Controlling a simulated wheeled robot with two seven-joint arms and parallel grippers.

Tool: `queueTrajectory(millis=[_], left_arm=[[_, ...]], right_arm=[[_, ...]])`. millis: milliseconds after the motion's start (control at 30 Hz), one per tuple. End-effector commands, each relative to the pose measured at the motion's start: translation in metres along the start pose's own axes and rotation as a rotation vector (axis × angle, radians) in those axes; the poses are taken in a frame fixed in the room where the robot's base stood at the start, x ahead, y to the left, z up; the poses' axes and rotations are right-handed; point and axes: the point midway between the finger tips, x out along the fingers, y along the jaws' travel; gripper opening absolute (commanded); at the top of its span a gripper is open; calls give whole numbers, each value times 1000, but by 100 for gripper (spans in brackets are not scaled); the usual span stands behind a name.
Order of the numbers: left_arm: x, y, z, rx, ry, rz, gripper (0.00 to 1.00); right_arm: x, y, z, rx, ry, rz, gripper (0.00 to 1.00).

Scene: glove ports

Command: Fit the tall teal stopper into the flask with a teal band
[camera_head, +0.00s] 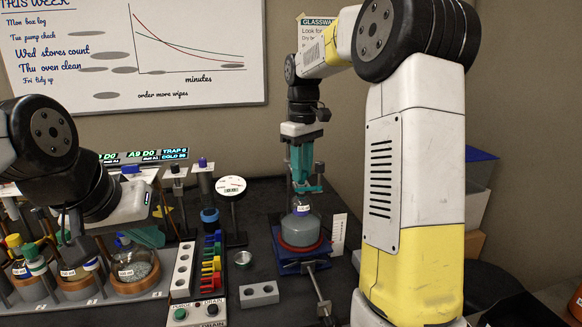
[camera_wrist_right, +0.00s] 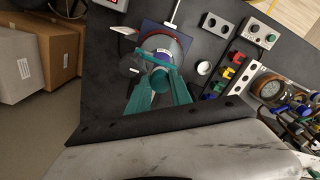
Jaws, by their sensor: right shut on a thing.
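My right gripper (camera_head: 303,186) has teal fingers and points down above a clear, round flask (camera_head: 300,229) at the centre right. It is shut on the teal stopper (camera_wrist_right: 160,82), whose rounded top shows between the fingers in the right wrist view. The fingers hide much of the stopper, and I cannot tell whether its lower end touches the flask. The flask's neck (camera_head: 301,209) looks blue-purple with a pale label; I cannot make out a teal band. My left gripper (camera_head: 146,236) is at the left, over the flask rack, partly hidden by its own wrist.
The flask stands in a red ring on a blue stand (camera_head: 297,268) with a metal rod. A grey block with holes (camera_head: 259,294), colored clips (camera_head: 211,264) and a button box (camera_head: 198,313) lie left of it. A flask rack (camera_head: 145,293) fills the left front.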

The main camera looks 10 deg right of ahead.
Motion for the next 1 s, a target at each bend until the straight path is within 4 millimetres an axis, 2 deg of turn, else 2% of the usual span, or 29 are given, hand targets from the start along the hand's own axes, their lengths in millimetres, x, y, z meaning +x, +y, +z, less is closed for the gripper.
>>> queueTrajectory(millis=[233,267,367,767,867,1000], left_arm=[[0,0,0,0,0,0,0],[0,0,0,0,0,0,0],[0,0,0,0,0,0,0],[0,0,0,0,0,0,0],[0,0,0,0,0,0,0],[0,0,0,0,0,0,0]], right_arm=[[5,0,0,0,0,0,0],[5,0,0,0,0,0,27],[5,0,0,0,0,0,47],[0,0,0,0,2,1,47],[-13,0,-1,0,4,2,47],[-42,1,-1,0,5,3,47]])
